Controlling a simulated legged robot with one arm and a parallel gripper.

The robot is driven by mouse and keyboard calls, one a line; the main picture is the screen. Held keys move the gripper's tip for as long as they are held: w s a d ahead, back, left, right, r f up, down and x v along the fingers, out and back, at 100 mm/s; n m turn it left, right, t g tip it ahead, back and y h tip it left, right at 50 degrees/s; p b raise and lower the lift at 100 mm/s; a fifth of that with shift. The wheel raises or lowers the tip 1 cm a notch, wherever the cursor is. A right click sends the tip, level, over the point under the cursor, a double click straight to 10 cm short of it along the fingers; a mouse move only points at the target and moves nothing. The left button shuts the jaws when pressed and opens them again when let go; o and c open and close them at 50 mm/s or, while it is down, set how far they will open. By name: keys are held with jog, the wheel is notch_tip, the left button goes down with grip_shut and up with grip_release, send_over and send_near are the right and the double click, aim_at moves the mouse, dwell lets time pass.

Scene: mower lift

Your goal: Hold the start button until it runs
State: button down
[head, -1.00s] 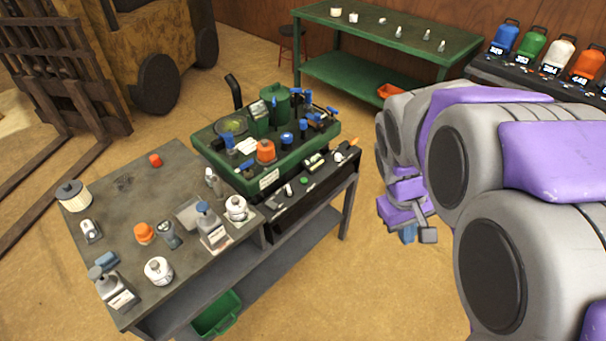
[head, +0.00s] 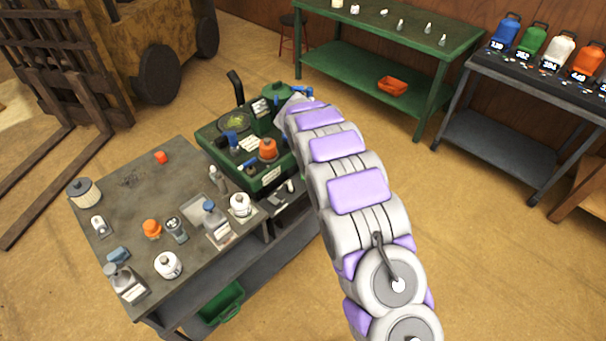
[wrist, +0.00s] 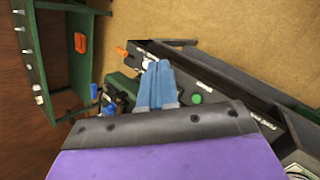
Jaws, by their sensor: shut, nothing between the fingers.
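A round green button (wrist: 197,98), which looks like the start button, sits on a dark control panel (wrist: 222,112) in the wrist view. My gripper (wrist: 160,68) is shut and empty; its blue fingertips are over the panel, to the left of the green button in that view. I cannot tell whether they touch the panel. In the head view my arm hides the gripper and most of the panel, including the button.
A grey workbench (head: 130,200) at left holds several bottles, caps and a filter. A green bench (head: 370,70) stands at the back, and a dark table with coloured jugs (head: 533,40) at right. A forklift (head: 120,60) is at back left.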

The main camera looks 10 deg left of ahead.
jog(key=w+a+f+n+t+p, duration=0.1)
jog(key=w+a+f+n+t, duration=0.1)
jog(key=w+a+f+n, duration=0.3)
send_over(303, 178)
jog(key=shift+f, duration=3.1)
jog(key=shift+t+y, duration=0.4)
jog(key=f, duration=0.3)
jog(key=f+b, duration=0.1)
jog(key=f, duration=0.2)
jog(key=shift+w+d+f, duration=0.15)
jog(key=shift+d+f, duration=0.05)
jog(key=shift+f, duration=0.2)
jog(key=shift+a+f, duration=0.15)
jog(key=shift+f, duration=0.25)
jog(key=shift+f, duration=0.2)
jog(key=shift+f+b, duration=0.15)
jog(key=shift+b, duration=0.15)
